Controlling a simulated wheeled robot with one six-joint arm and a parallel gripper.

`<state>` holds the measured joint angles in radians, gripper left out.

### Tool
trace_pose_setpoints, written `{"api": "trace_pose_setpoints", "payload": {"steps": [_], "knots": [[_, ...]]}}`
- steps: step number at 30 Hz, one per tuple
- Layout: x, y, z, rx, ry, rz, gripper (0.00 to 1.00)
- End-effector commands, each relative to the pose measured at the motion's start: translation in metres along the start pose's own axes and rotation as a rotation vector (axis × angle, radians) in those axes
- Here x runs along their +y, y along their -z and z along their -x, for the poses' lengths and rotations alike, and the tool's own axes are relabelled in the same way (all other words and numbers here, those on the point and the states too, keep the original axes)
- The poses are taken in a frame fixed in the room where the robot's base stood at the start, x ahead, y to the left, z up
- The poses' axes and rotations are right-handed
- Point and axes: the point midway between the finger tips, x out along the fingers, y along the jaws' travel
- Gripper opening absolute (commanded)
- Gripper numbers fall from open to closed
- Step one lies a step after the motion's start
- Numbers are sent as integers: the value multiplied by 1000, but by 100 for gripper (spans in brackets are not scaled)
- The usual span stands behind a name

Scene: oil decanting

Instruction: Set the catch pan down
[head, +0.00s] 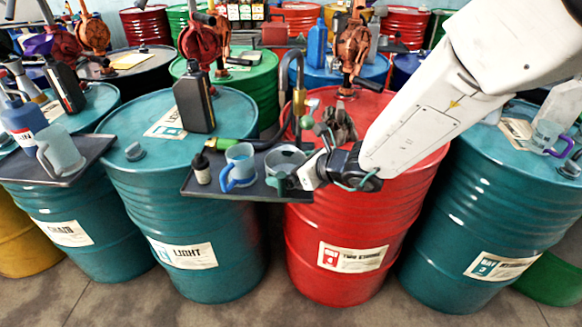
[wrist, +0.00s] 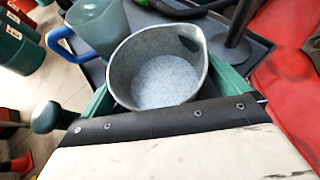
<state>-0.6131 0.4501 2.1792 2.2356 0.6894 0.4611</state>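The catch pan (head: 285,158) is a grey, speckled round pan with a pouring lip. In the head view it is at the right part of a dark tray (head: 225,190); I cannot tell whether its base touches the tray. The wrist view shows the pan (wrist: 165,72) upright, with a bare-looking grey inside. My gripper (head: 292,181) is at the pan's near right side. Its green fingers (wrist: 165,95) lie close against both sides of the pan, shut on it. The pan's underside is hidden.
A bent pipe (head: 298,85) rises behind. A red drum (head: 340,215) is below right, a teal drum (head: 180,235) left.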

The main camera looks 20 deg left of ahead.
Motion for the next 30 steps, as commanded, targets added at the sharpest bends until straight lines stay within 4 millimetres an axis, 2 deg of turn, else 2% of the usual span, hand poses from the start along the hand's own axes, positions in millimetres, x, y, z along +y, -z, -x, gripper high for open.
{"api": "trace_pose_setpoints", "payload": {"steps": [5, 8, 15, 21, 25, 30], "knots": [[0, -3, 3, 0, 0, 0, 100], [0, -4, 16, -2, 1, -1, 100], [0, -4, 68, -2, 2, 1, 100], [0, -4, 104, -1, 1, 1, 100], [0, -3, 116, -1, 0, 1, 100], [1, -3, 121, 0, -1, -1, 100]]}}
